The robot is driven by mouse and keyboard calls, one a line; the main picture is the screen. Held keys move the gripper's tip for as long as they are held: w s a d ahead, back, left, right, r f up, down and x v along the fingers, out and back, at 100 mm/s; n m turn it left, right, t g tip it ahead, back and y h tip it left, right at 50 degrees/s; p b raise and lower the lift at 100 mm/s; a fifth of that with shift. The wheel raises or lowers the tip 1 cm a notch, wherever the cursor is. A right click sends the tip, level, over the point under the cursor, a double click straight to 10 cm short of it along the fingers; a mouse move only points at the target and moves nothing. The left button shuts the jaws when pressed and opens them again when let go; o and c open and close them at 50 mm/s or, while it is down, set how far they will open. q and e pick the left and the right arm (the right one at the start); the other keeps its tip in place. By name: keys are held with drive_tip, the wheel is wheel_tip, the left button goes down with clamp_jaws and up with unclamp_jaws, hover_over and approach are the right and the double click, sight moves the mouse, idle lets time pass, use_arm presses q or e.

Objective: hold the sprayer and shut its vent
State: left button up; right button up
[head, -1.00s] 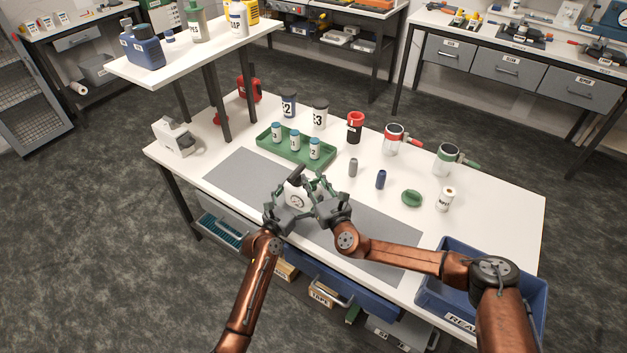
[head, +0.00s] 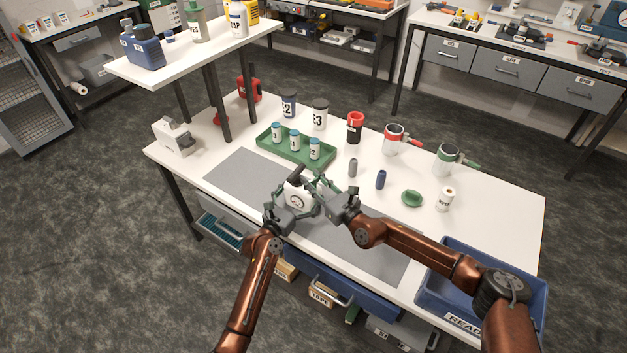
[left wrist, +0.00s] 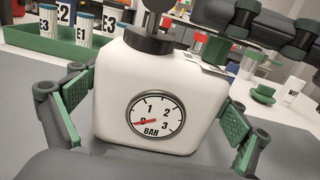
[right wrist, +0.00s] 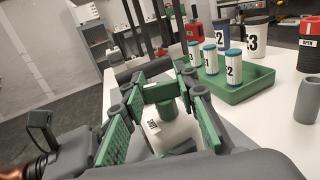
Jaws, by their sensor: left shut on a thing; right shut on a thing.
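The sprayer (head: 297,196) is a white bottle with a black top, standing upright over the grey mat. In the left wrist view its gauge (left wrist: 156,115) has the red needle by 0. My left gripper (head: 291,203) is shut on the sprayer's body, a pad on each side. My right gripper (head: 322,187) is at its upper right side. In the right wrist view it is shut on a green T-shaped vent handle (right wrist: 160,93), above the white shoulder. A small label (right wrist: 153,127), seemingly "SHUT", shows beside it. The vent's inner state is hidden.
A green tray (head: 268,149) with several blue-capped bottles stands just behind. Small grey (head: 353,168) and blue (head: 381,179) cylinders and a green disc (head: 412,198) stand to the right. A blue bin (head: 440,300) is at the right front. The grey mat (head: 235,178) has free room.

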sight(314, 179)
drive_tip(key=shift+w+r, duration=0.1)
drive_tip(key=shift+r, duration=0.05)
drive_tip(key=o, duration=0.8)
drive_tip(key=shift+d, duration=0.1)
drive_tip(key=o, duration=0.4)
drive_tip(key=shift+f, duration=0.2)
wheel_tip(314, 179, up, 10)
drive_tip(key=shift+r, duration=0.1)
